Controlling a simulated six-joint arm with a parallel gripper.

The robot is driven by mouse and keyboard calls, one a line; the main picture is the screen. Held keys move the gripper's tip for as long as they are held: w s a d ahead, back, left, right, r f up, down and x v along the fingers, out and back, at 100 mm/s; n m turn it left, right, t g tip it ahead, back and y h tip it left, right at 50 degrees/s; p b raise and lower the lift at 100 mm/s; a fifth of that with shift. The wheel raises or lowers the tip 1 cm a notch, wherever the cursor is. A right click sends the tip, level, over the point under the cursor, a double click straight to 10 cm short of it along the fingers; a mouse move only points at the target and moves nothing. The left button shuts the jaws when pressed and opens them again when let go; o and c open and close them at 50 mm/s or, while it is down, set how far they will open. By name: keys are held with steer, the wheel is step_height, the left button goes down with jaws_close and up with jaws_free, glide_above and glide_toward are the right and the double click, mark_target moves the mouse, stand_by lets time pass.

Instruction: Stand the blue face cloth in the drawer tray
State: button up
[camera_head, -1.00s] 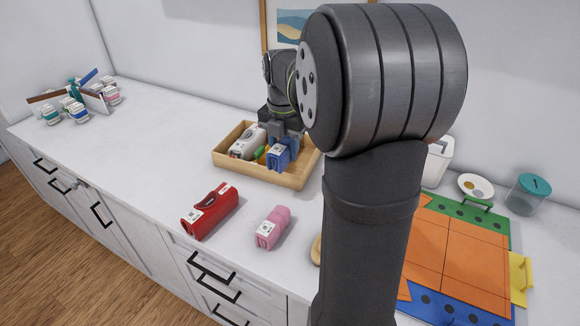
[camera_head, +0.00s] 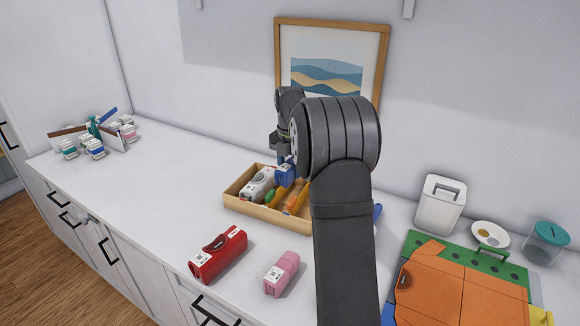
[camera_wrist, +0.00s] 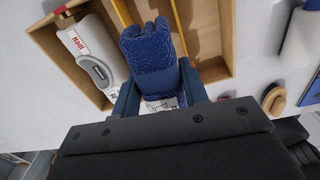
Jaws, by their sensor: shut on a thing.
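My gripper (camera_head: 284,160) is shut on the blue face cloth (camera_head: 286,175), holding it above the drawer tray. In the wrist view the cloth (camera_wrist: 150,50) is a rolled, textured blue bundle with a pale printed label, between my two fingers (camera_wrist: 158,98). The light wooden drawer tray (camera_head: 250,211) stands on the counter below. It also shows in the wrist view (camera_wrist: 68,55), with a free compartment to the right of the cloth. My arm hides the tray's right side in the head view.
A white item (camera_head: 260,184) lies in the tray's left part, with orange and green things beside it. A white bin (camera_head: 440,205) stands right.

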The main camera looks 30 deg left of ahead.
steer(key=shift+f, duration=2.8)
steer(key=o, duration=1.1)
steer(key=shift+c, duration=0.2)
steer(key=shift+r, duration=3.55)
steer(key=shift+f, duration=0.15)
